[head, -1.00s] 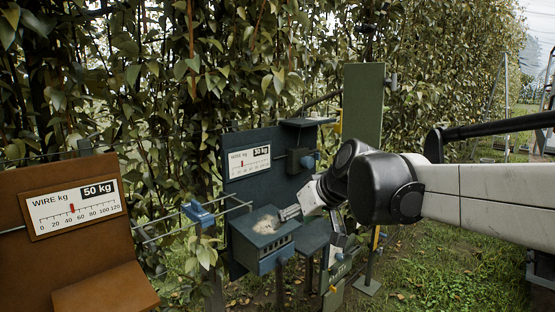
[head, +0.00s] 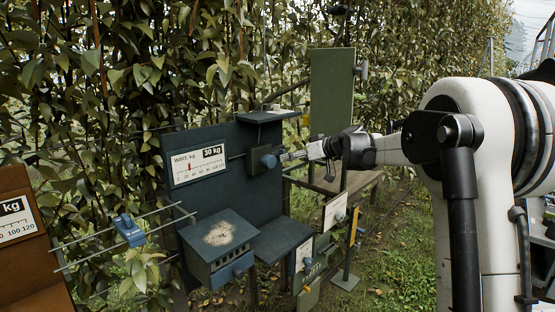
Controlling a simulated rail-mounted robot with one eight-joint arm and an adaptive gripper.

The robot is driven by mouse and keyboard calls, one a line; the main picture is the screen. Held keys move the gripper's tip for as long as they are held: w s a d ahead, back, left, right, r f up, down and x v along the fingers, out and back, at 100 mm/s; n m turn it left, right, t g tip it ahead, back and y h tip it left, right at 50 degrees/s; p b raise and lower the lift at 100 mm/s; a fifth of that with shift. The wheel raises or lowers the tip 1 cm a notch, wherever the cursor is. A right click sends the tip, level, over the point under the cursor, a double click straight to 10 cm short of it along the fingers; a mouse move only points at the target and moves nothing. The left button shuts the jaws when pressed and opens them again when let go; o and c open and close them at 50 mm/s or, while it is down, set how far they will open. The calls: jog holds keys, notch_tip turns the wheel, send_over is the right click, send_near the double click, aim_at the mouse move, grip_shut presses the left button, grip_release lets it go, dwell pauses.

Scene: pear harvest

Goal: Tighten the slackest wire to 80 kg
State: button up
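A dark blue-green board (head: 222,140) stands left of centre in the head view. Its wire gauge (head: 198,165) reads 30 kg, with a red pointer low on the scale. A blue round knob (head: 268,161) sits on a dark block (head: 255,159) at the board's right side. My gripper (head: 287,156) reaches in from the right, level with the knob, its fingertips at or very close to it. I cannot tell whether the fingers grip the knob. A brown board (head: 30,270) at the left edge has a gauge (head: 14,220) whose number is cut off.
A box with a sandy top (head: 219,234) and a dark shelf (head: 283,239) project from the board's lower part. Wires with a blue clip (head: 129,230) run left. A green panel (head: 332,95) stands behind. Dense foliage backs everything; grass (head: 405,235) is open at right.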

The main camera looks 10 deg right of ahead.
aim_at(272, 161)
jog(key=x, duration=0.4)
jog(key=p+x, duration=0.1)
jog(key=x, duration=0.4)
jog(key=d+x, duration=0.1)
jog(key=x, duration=0.4)
jog(key=shift+w+a+r+p, duration=0.1)
jog(key=shift+w+p, duration=0.3)
jog(key=shift+w, duration=0.05)
jog(key=shift+c, duration=0.3)
jog(key=c, duration=1.1)
